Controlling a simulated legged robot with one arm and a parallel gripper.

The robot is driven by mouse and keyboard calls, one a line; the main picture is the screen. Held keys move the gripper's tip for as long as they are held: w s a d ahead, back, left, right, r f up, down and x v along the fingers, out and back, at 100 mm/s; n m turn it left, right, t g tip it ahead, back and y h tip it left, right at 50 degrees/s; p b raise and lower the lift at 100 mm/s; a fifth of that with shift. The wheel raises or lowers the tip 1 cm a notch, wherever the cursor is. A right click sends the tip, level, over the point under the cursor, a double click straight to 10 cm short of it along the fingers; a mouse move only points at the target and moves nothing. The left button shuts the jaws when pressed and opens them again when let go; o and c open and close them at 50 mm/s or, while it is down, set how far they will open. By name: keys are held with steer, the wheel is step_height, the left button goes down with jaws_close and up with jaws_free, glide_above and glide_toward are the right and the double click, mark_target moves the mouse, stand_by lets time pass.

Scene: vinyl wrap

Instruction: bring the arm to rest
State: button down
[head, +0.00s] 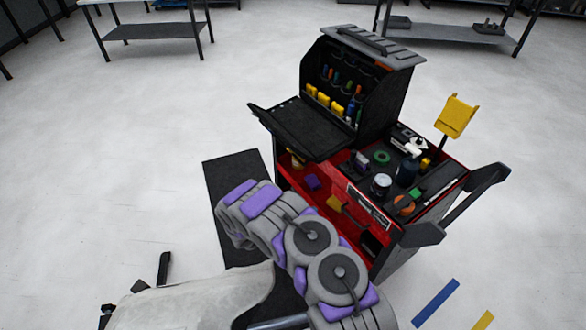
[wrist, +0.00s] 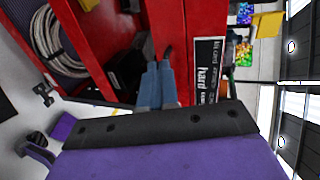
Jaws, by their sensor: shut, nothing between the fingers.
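In the wrist view my gripper (wrist: 158,68) shows as two blue-grey fingers side by side. They are shut with nothing between them. They point toward the red tool cart (wrist: 105,70), beside its black-and-white label. I cannot tell whether they touch the cart. In the head view my grey and purple arm is folded in front of the cart's near left side. My gripper cannot be made out there.
The cart (head: 286,178) carries an open black tool case (head: 372,80), bottles and small tools. A yellow holder (head: 455,116) stands at its right. A dark mat (head: 232,170) lies left of it. Blue (head: 435,303) and yellow floor strips lie lower right. Floor at left is clear.

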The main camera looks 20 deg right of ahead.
steer(key=s+d+r+m+g, duration=0.25)
steer(key=r+m, duration=0.35)
steer(key=r, duration=0.3)
steer(key=s+d+r+m+g, duration=0.25)
steer(key=d+r+m, duration=0.2)
steer(key=r, duration=0.35)
steer(key=s+d+r+m+g+y, duration=0.15)
steer(key=s+r+m+g, duration=0.25)
steer(key=s+r+m, duration=0.75)
steer(key=s+a+r+m+y, duration=0.3)
steer(key=s+a+m+y, duration=0.1)
steer(key=s, duration=0.4)
steer(key=s+a+r+m+t+y, duration=0.1)
steer(key=s+a+r+m+y, duration=0.2)
steer(key=s+a+m, duration=0.4)
steer(key=s+a+r+m+t+y, duration=0.1)
steer(key=s+a+r+m+y, duration=0.2)
steer(key=s, duration=0.6)
steer(key=a+m+y, duration=0.2)
steer(key=a+m, duration=0.1)
steer(key=m, duration=0.1)
steer(key=shift+s+a, duration=0.15)
steer(key=shift+a, duration=0.1)
